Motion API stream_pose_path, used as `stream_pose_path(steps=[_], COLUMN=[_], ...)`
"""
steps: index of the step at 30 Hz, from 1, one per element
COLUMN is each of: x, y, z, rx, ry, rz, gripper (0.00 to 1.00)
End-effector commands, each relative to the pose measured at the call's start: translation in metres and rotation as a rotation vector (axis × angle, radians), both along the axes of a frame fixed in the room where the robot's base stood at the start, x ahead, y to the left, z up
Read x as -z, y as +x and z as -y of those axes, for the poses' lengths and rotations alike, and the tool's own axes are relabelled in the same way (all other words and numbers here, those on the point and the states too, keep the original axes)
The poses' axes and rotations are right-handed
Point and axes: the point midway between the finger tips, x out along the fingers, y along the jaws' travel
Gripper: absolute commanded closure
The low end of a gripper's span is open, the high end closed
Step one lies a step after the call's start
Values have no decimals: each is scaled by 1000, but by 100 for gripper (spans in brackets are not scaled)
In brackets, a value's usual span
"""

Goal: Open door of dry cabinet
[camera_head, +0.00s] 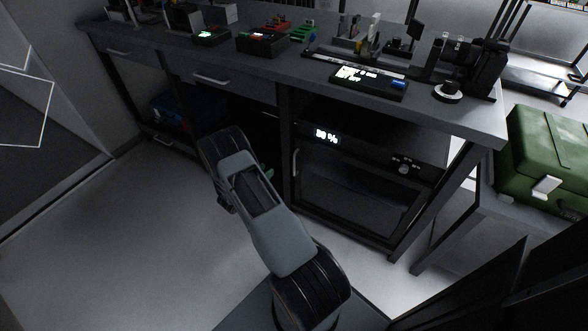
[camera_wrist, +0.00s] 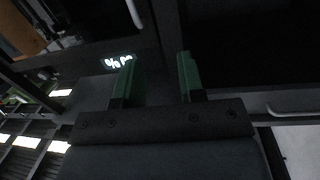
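The dry cabinet (camera_head: 365,165) sits under the bench on the right, dark, with a lit percent display (camera_head: 327,136). Its dark glass door (camera_head: 350,200) looks shut. The pale upright door handle (camera_head: 296,163) is on the door's left edge. In the wrist view, which looks upside down, the handle (camera_wrist: 134,12) shows at the top, and the display (camera_wrist: 118,62) lies by the left finger. My gripper (camera_wrist: 156,60) is open and empty, its two green fingers apart. The handle is beyond the fingertips, nearer the left finger's line. In the head view my arm hides most of the gripper.
The bench top (camera_head: 250,62) overhangs the cabinet. A drawer with a pale handle (camera_head: 212,79) is above the open space left of the cabinet. A bench leg (camera_head: 285,150) stands beside the handle. A green case (camera_head: 548,155) is at right. The floor (camera_head: 130,230) at left is clear.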

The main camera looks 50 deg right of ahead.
Motion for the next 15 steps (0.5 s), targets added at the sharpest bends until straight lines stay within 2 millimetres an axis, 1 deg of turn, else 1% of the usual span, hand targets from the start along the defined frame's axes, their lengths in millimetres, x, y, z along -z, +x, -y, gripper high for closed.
stream_pose_path(steps=[1,4,8,11,15], x=[15,25,30,30,30], y=[-8,-20,-26,-26,-25], z=[2,5,16,31,59], rx=[30,73,97,101,100], ry=[-27,-69,-92,-95,-94], rz=[-14,-34,-42,-44,-42], gripper=[64,64,64,64,64])
